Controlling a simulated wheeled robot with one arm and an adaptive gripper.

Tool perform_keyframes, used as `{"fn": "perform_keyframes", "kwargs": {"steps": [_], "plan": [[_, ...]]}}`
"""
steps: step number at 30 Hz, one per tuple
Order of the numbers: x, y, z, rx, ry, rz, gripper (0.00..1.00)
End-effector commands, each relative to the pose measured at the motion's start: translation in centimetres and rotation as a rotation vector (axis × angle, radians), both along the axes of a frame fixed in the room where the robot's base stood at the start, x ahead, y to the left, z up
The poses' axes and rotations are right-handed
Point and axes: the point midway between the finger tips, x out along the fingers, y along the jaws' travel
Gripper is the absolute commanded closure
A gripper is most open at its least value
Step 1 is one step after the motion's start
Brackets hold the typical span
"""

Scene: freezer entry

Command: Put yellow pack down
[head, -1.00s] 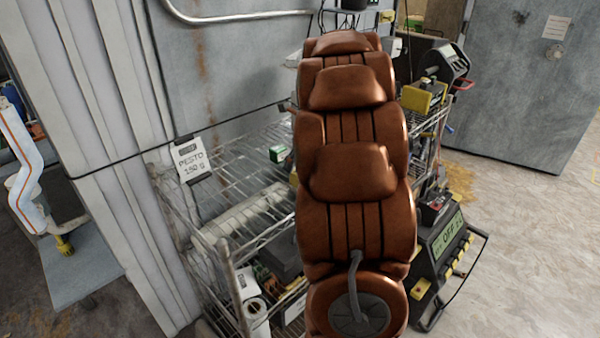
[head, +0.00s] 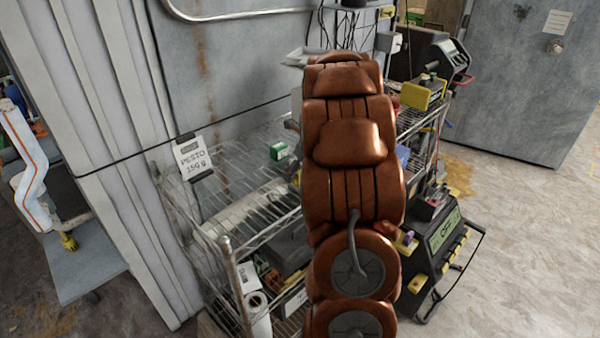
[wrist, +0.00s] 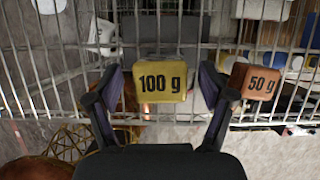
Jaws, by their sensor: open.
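The yellow pack (wrist: 162,77), marked 100 g, is in the middle of the wrist view, upright among the shelf wires. My gripper (wrist: 162,92) is open, with one dark finger on each side of the pack and a visible gap at both sides. The pack appears to stand on the wire shelf (wrist: 60,95); its underside contact is not clear. In the head view my brown arm hides my gripper and the pack.
An orange 50 g pack (wrist: 262,82) stands just right of my right finger. A black device (head: 440,240) stands right of my arm. Open floor lies further right.

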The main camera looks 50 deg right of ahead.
Motion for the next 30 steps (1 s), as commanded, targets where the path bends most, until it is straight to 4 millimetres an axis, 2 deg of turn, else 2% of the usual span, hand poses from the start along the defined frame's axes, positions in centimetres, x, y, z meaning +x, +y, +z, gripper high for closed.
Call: {"fn": "perform_keyframes", "kwargs": {"steps": [6,26,30], "plan": [[0.05,-0.03,-0.01,-0.002,-0.001,-0.001,0.21],[0.02,-0.05,0.02,-0.002,-0.001,-0.001,0.9],[0.02,-0.05,0.03,-0.002,-0.001,-0.001,0.92]]}}
